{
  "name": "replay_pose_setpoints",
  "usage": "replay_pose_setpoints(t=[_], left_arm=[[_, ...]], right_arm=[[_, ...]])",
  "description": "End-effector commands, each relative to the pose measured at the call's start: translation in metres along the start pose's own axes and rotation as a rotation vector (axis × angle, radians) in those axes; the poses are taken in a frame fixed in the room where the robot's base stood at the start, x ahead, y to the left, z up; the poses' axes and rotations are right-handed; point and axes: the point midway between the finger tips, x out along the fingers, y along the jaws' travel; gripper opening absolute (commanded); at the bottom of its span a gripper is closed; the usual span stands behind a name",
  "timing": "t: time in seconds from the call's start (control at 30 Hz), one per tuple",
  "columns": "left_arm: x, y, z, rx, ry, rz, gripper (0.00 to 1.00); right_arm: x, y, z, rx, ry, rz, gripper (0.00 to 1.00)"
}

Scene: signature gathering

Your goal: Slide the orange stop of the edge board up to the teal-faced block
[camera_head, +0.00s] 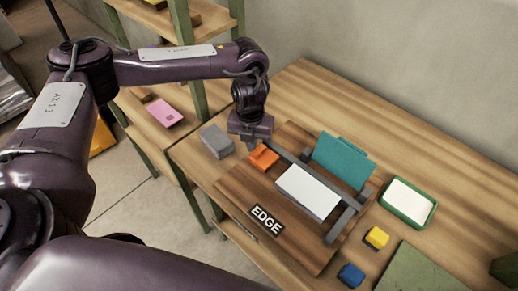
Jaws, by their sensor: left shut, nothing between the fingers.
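The brown edge board (285,238), labelled EDGE, lies on the wooden table. The orange stop (263,157) sits near its far left corner, beside a dark grey rail. The teal-faced block (342,160) stands at the board's far right side, apart from the stop. A white flat piece (308,190) lies on the board between grey rails, with a gap between it and the stop. My left gripper (251,146) points down just left of and behind the orange stop. It is shut and empty; I cannot tell whether it touches the stop. My right gripper is out of view.
A grey block (217,141) lies left of the board. A green-rimmed tray (407,202), a yellow block (376,237), a blue block (351,275) and a green mat (420,270) lie to the right. Shelves with a pink item (164,112) stand left. The table's back is clear.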

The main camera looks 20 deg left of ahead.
Motion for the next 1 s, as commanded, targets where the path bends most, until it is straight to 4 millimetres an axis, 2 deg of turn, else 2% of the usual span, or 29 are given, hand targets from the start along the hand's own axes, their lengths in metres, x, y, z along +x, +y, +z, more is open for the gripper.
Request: replay_pose_setpoints(t=[1.0], left_arm=[[0.000,-0.042,-0.024,0.003,0.003,-0.002,0.00]], right_arm=[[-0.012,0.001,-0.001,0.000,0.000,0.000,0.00]])
